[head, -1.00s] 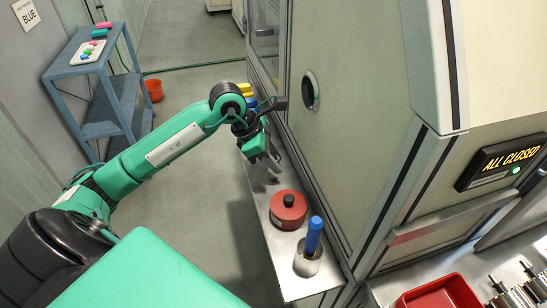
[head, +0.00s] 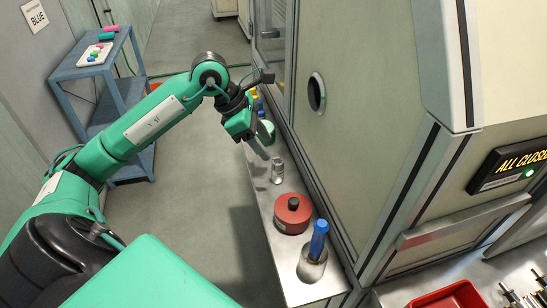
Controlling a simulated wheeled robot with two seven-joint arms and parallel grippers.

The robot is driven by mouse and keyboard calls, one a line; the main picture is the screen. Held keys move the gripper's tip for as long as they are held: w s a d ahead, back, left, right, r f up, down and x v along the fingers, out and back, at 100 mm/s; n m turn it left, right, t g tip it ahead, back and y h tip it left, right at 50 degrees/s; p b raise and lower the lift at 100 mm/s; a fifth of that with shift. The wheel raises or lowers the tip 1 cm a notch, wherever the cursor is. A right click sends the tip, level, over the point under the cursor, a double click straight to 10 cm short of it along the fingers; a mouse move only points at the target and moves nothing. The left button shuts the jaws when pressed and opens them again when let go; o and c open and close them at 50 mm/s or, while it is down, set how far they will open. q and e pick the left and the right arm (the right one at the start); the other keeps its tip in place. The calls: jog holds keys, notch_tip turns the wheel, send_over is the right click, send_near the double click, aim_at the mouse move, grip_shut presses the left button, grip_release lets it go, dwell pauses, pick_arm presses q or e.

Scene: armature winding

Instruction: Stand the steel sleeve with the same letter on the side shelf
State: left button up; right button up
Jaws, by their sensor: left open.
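A small steel sleeve (head: 277,170) stands upright on the narrow metal side shelf (head: 262,205); no letter on it is legible from here. My left gripper (head: 264,145) is open and empty, just behind and to the left of the sleeve. A small gap seems to show between the fingers and the sleeve. My right gripper is not in the picture.
On the shelf, a red round container (head: 292,214) and a metal cup (head: 311,268) with a blue-handled tool (head: 319,239) stand nearer. Yellow and blue items (head: 254,99) are partly hidden behind my gripper. The machine cabinet (head: 370,110) walls the shelf's right side. A blue cart (head: 95,70) stands left.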

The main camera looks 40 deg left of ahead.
pick_arm(q)
jog(key=shift+v, duration=2.25)
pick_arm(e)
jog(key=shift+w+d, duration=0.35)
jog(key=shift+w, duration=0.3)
